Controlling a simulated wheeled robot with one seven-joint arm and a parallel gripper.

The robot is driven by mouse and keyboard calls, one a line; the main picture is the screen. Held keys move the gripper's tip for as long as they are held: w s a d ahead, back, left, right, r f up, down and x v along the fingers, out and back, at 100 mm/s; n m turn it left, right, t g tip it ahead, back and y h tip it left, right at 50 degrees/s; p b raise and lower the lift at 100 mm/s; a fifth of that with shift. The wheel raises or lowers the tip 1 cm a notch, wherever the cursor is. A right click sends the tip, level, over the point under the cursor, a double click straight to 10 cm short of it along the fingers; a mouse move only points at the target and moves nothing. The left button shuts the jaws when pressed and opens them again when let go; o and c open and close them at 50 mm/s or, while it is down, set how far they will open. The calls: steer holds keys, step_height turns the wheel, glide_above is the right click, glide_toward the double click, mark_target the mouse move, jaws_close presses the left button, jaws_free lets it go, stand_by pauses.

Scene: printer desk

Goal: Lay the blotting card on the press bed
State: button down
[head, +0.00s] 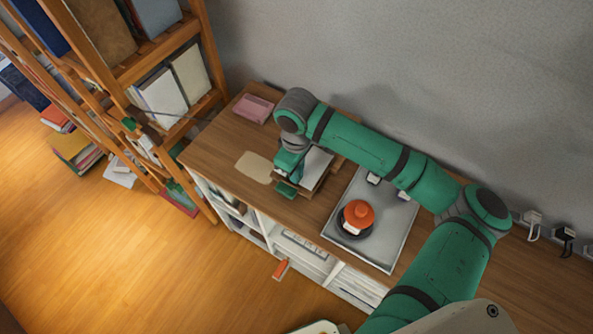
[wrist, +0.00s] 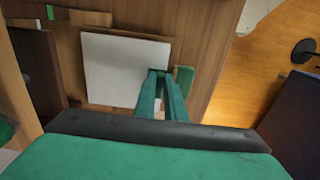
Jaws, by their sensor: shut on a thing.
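The blotting card looks like the flat white sheet (head: 317,168) under my arm in the head view; it shows larger in the wrist view (wrist: 118,70). My gripper (head: 287,176) is shut on the card's edge, with its green fingers (wrist: 163,78) at the card's lower right in the wrist view. The card is over a brown wooden board, which looks like the press bed (wrist: 150,36); its rim shows past the card. I cannot tell whether the card touches it. A green block (wrist: 184,79) sits beside the fingers. My wrist hides part of the bed in the head view.
A grey tray (head: 388,245) with an orange-topped round object (head: 358,214) stands right of the bed. A beige flat piece (head: 254,167) lies to its left, and a pink block (head: 253,108) farther back. A wooden shelf (head: 205,60) stands at the left.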

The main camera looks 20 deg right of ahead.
steer(key=shift+f, duration=0.45)
stand_by(0.4)
steer(key=c, duration=1.7)
jaws_free()
steer(key=shift+c, duration=0.2)
